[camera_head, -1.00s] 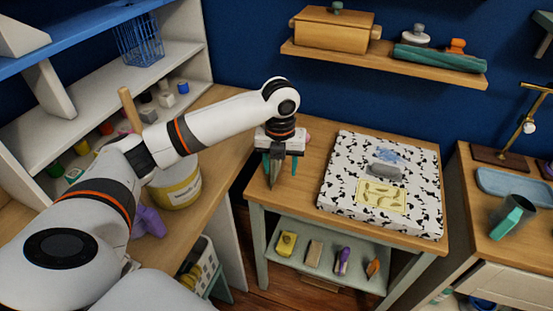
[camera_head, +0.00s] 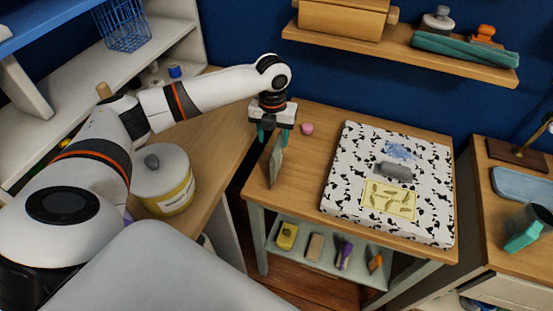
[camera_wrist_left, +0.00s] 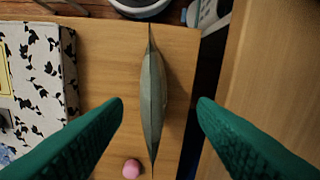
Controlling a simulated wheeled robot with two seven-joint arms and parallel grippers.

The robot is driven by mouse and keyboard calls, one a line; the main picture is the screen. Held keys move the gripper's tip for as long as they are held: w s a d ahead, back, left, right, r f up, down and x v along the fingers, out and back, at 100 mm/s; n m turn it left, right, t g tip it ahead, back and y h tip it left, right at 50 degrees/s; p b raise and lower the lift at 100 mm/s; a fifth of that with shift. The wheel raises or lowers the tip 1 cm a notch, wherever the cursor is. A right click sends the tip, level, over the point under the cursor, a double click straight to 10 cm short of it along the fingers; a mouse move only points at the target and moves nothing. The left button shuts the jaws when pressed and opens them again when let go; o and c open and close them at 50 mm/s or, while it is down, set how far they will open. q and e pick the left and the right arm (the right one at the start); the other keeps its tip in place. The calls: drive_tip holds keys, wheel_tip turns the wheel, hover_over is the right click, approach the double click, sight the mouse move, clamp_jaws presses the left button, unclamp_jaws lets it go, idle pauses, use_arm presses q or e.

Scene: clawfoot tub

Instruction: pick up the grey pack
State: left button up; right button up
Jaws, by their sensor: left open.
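The grey pack (camera_head: 276,162) is a thin grey-green pouch standing upright on its edge on the left part of the small wooden table. In the left wrist view the pack (camera_wrist_left: 152,95) is seen nearly edge-on, between the two green fingers. My left gripper (camera_head: 271,132) is open, just above and behind the pack in the head view. In the left wrist view the gripper's (camera_wrist_left: 162,103) fingers are spread wide, with clear space on both sides of the pack. The pack looks a little nearer the left finger. I see no contact. My right gripper is not in view.
A black-and-white patterned box (camera_head: 337,190) lies on the table to the right, with a grey object (camera_head: 394,171) on it. A small pink ball (camera_head: 307,129) sits near the pack. A lidded tub (camera_head: 165,190) stands on the left counter. A wall shelf (camera_head: 440,62) hangs behind.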

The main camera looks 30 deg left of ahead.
sight(276, 141)
use_arm(q)
drive_tip(key=f, duration=0.1)
drive_tip(key=f+p, duration=0.1)
drive_tip(key=f, duration=0.2)
drive_tip(key=shift+w+d+f+p, duration=0.1)
drive_tip(key=shift+w+d+p, duration=0.15)
drive_tip(key=shift+w+p, duration=0.15)
drive_tip(key=shift+f, duration=0.65)
drive_tip(key=c, duration=1.1)
clamp_jaws()
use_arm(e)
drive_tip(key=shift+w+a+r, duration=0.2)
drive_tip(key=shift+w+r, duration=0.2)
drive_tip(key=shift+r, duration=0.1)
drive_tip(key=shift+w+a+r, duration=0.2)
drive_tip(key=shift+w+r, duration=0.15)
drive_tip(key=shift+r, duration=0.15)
